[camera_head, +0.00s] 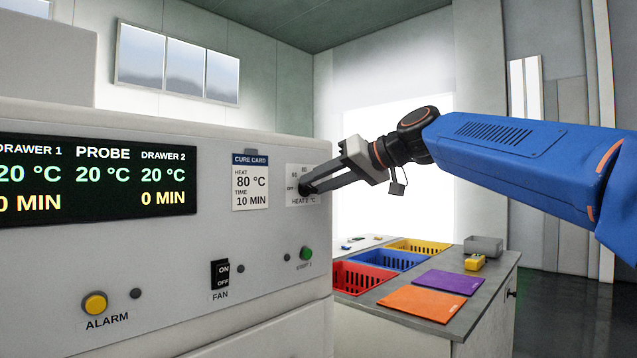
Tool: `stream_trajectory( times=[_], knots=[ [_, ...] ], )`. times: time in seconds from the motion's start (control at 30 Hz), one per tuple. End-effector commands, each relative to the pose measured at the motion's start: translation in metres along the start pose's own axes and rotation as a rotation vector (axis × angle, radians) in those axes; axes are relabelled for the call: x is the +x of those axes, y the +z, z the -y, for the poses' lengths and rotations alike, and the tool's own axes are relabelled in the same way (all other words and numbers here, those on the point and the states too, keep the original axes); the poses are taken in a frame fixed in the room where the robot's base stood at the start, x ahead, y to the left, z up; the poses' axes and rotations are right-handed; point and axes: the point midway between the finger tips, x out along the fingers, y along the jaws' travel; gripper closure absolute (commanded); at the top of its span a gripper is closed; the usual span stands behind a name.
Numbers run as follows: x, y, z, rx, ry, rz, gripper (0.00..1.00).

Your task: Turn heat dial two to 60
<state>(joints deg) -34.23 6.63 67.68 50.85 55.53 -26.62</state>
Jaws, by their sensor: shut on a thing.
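The heat dial two (303,188) is a small dark knob on a white scale plate marked HEAT 2, at the right end of the white machine's front panel. My gripper (306,187) reaches it from the right, its fingers shut on the knob. The fingers cover most of the knob and part of the scale, so the pointer's setting cannot be read. The display (95,180) shows DRAWER 1, PROBE and DRAWER 2, with 20 °C and 0 MIN under drawer 2.
A cure card (250,182) reading 80 °C and 10 MIN is left of the dial. Below are a fan switch (220,275), a green button (306,253) and a yellow alarm button (95,303). A bench (470,315) with red, blue and yellow crates stands to the right.

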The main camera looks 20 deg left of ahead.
Motion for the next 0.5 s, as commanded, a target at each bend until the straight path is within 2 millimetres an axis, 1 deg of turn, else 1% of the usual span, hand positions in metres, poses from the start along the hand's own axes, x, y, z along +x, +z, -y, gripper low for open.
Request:
stream_trajectory(
  times=[0.03, 0.2, 0.5],
  knots=[
    [0.0002, 0.0005, -0.0028, 0.036, -0.013, 0.001, 0.90],
    [0.0007, 0.0010, -0.0046, 0.152, -0.061, 0.002, 0.90],
    [0.0004, 0.0012, -0.0063, 0.289, -0.118, 0.001, 0.90]
  ],
)
